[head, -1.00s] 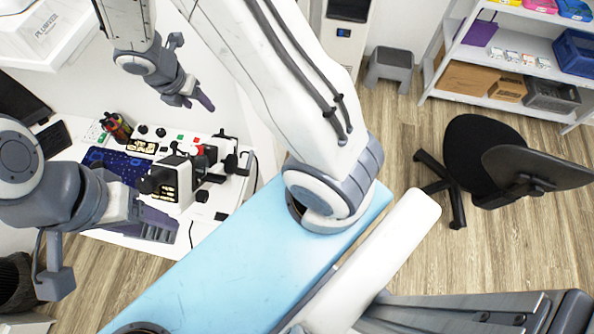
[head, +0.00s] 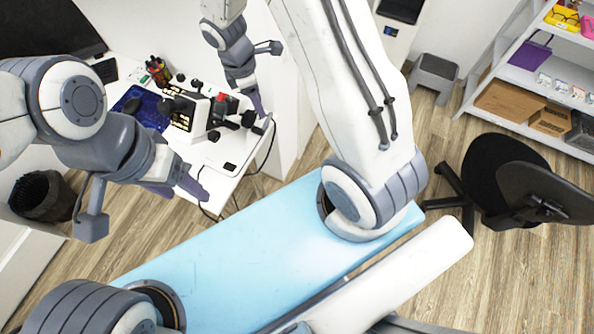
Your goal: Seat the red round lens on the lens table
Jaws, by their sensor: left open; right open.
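A small red part (head: 222,98) shows on a black-and-white optical device (head: 196,115) on the white desk (head: 228,165); it is too small to tell whether it is the round lens. I cannot make out which part is the lens table. My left gripper (head: 185,190) is open and empty near the desk's front edge, in front of the device. My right gripper (head: 262,80) is open and empty, to the right of the device at the desk's back right.
A dark blue mat (head: 126,101) and a pen holder (head: 158,70) are on the desk's left part. A monitor (head: 45,28) stands at the back left. A black chair (head: 500,185), a grey stool (head: 433,77) and a shelf (head: 545,60) are to the right. A dark bin (head: 42,196) stands left.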

